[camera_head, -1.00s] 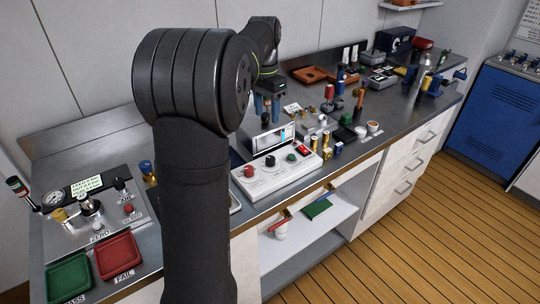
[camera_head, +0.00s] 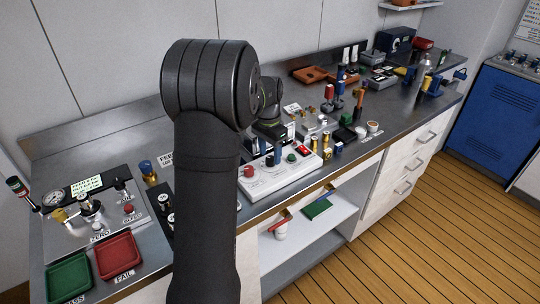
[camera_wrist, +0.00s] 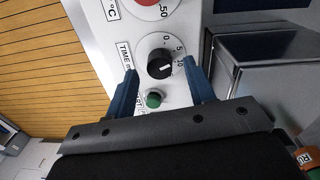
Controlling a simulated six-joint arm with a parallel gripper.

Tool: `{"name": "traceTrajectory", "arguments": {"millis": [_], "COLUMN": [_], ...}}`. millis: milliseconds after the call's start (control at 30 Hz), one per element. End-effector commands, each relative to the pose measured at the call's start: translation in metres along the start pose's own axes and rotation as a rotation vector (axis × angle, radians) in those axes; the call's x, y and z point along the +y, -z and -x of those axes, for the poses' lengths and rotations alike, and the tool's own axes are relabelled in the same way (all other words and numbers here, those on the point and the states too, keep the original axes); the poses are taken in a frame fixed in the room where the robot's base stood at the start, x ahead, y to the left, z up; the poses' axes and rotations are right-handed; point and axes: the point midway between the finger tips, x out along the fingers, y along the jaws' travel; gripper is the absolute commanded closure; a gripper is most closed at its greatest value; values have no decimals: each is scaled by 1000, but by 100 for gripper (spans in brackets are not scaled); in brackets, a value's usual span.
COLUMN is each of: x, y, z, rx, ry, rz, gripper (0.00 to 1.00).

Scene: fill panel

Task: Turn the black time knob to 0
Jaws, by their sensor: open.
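The black time knob (camera_wrist: 160,63) sits on the white control panel (camera_head: 262,186), on a dial marked 0, 5 and 10 in the wrist view. Its white mark points to the right, near the 10 rather than the 0. My gripper (camera_wrist: 160,68) is open, with one blue finger on each side of the knob. A gap shows between each finger and the knob; whether the tips reach the knob's height I cannot tell. In the head view my gripper (camera_head: 275,152) is over the panel and largely covers the knob.
A green button (camera_wrist: 154,99) lies just below the knob, between the fingers. A red knob (camera_head: 248,171) is at the panel's left end. A metal box (camera_wrist: 262,75) stands close to the right finger. Brass cylinders (camera_head: 326,140) stand right of the panel.

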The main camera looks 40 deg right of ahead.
Motion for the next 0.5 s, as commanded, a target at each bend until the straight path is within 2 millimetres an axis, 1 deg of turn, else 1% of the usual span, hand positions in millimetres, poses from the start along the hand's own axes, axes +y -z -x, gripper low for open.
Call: {"name": "traceTrajectory", "arguments": {"millis": [33,133,433,467,500], "x": [0,0,0,0,0], "y": [0,0,0,0,0], "z": [-6,-12,-15,-15,-14], "rx": [-1,-1,0,0,0], "ry": [-1,-1,0,0,0], "rz": [0,0,0,0,0], "gripper": [51,51,51,52,60]}}
